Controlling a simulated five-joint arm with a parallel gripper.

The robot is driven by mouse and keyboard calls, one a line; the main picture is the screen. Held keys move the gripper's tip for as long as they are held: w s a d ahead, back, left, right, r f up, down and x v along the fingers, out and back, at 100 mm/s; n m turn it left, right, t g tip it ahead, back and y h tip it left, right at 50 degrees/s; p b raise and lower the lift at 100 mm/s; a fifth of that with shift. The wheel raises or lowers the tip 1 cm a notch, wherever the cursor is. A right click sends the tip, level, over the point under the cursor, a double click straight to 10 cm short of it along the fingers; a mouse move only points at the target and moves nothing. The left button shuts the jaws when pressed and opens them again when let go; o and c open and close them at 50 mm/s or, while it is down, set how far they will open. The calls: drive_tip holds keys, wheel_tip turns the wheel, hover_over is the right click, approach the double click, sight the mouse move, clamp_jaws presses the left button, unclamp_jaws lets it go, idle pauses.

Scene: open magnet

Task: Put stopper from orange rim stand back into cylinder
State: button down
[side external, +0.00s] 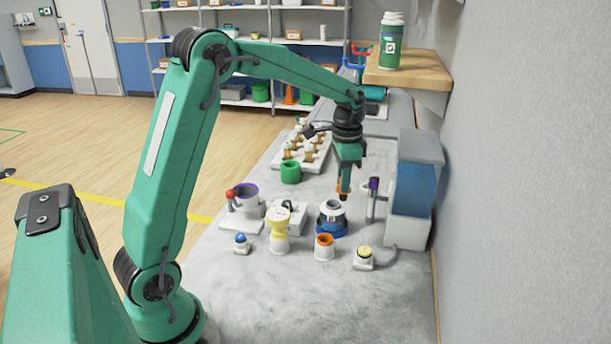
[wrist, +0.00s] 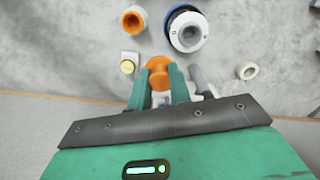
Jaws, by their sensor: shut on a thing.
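My gripper (side external: 345,186) is shut on an orange stopper (wrist: 158,68), held above the bench, with its wide round end showing in the wrist view between the fingers (wrist: 159,82). The white stand with an orange rim (side external: 324,242) is upright and its mouth looks empty; it also shows in the wrist view (wrist: 134,10). A round white and dark vessel on a blue base (side external: 332,217), likely the cylinder, stands behind that stand. Its open mouth shows in the wrist view (wrist: 188,34). The stopper is above and apart from both.
A yellow-topped button (side external: 364,253), a purple-topped post (side external: 374,186) and a blue tank (side external: 411,190) stand to the right. A yellow cup (side external: 279,222), a purple-rimmed cup (side external: 244,200) and a green cup (side external: 290,172) stand left. The front bench is clear.

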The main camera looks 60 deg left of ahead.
drive_tip(key=shift+w+a+f, duration=0.2)
drive_tip(key=shift+a+f, duration=0.75)
drive_tip(key=shift+f, duration=0.3)
drive_tip(key=shift+w+a+f, duration=0.25)
drive_tip(key=shift+a+f, duration=0.65)
drive_tip(key=shift+f, duration=0.35)
drive_tip(key=shift+w+a+f, duration=0.2)
drive_tip(key=shift+a+f, duration=0.75)
drive_tip(key=shift+f, duration=0.3)
drive_tip(key=shift+f, duration=0.2)
drive_tip(key=c, duration=1.3)
unclamp_jaws()
drive_tip(key=shift+r, duration=0.15)
wheel_tip(320, 180, up, 12)
drive_tip(key=shift+s+d+r, duration=0.1)
drive_tip(key=shift+r, duration=0.05)
